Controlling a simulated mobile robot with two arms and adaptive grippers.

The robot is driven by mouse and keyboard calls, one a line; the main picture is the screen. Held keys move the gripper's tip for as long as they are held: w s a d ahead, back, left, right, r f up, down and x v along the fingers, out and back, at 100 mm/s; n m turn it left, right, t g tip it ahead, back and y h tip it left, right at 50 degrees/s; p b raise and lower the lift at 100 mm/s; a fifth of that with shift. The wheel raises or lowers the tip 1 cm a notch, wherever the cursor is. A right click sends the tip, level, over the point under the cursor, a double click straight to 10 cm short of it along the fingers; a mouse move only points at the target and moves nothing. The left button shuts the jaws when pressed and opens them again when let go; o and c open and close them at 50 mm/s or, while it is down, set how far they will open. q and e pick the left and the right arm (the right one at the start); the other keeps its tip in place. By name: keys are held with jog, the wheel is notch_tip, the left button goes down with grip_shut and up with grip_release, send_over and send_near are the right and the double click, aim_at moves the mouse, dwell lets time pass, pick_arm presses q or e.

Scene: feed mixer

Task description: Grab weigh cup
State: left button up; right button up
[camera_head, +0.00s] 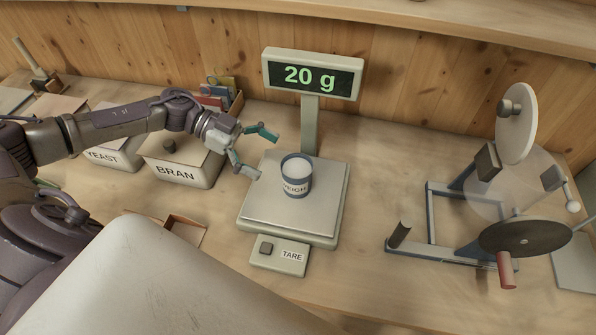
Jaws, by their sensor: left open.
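The weigh cup (297,176) stands upright on the plate of the scale (262,210). It is a small blue-and-pale cup marked WEIGH, with white contents showing at its top. The scale's display (311,75) reads 20 g. My left gripper (266,154) is open and empty just to the left of the cup, over the scale plate's left edge. Its fingers point toward the cup and seem apart from it. My right gripper is not in view.
Bins marked BRAN (178,172) and YEAST (101,157) stand at the left, under my left arm. A TARE box (279,255) sits in front of the scale. A cranked mixer frame (436,251) stands at the right. Bare table lies between scale and mixer.

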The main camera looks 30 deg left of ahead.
aim_at(311, 186)
pick_arm(q)
jog(key=f, duration=0.3)
jog(key=shift+w+d+f, duration=0.15)
jog(key=shift+w+f, duration=0.05)
jog(key=shift+w+d+f+p, duration=0.2)
jog(key=shift+d+p, duration=0.3)
jog(key=shift+d, duration=0.05)
jog(key=shift+d+f, duration=0.2)
jog(key=shift+d, duration=0.3)
jog(key=p+x, duration=0.1)
jog(key=x, duration=0.3)
jog(key=shift+w+d+p, duration=0.1)
jog(key=shift+d+p, duration=0.1)
jog(key=shift+p, duration=0.1)
jog(key=shift+d+f, duration=0.2)
jog(key=shift+d, duration=0.05)
jog(key=shift+c, duration=1.7)
jog(key=c, duration=1)
jog(key=shift+c, duration=0.2)
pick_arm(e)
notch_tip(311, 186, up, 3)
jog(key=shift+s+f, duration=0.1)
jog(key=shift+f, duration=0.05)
